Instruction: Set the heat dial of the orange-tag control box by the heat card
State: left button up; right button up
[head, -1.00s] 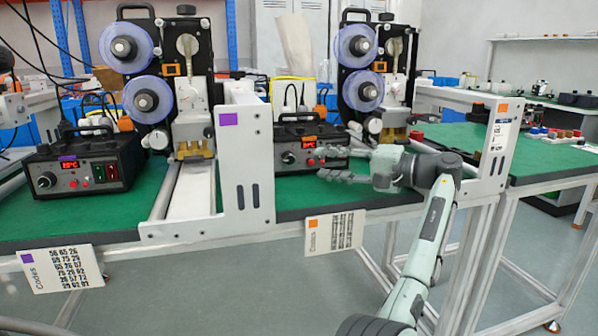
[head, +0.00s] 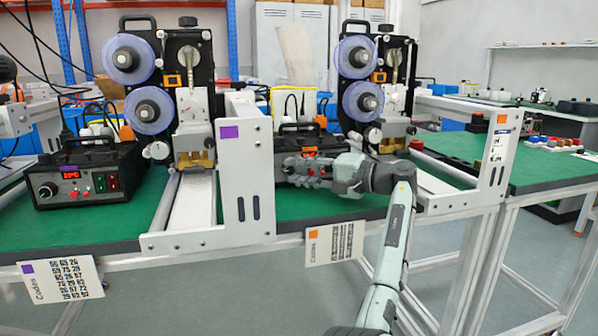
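The orange-tag control box (head: 296,148) is a dark box with a handle on the green bench, behind the white frame. The fingers look apart, one above the other. They cover the dial and much of the panel, so I cannot tell if they touch the dial. A white codes card (head: 335,243) with an orange square hangs on the bench front; its print is too small to read.
A similar purple-tag control box (head: 85,180) with a lit display stands at the left. A purple-square codes card (head: 62,279) hangs below it. White upright plates (head: 246,180) and reel machines (head: 372,85) stand around the orange-tag box.

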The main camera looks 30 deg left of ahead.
pick_arm(q)
grip_shut()
jog(key=shift+m+y, duration=0.3)
jog(key=shift+y, duration=0.1)
jog(key=shift+p, duration=0.3)
jog(key=shift+f, duration=0.1)
jog(key=shift+o, duration=0.7)
grip_release()
jog(key=shift+o, duration=0.7)
pick_arm(e)
jog(key=shift+w+f, duration=0.35)
jog(key=shift+s+f, duration=0.1)
jog(key=shift+s, duration=0.1)
jog(key=shift+f, duration=0.1)
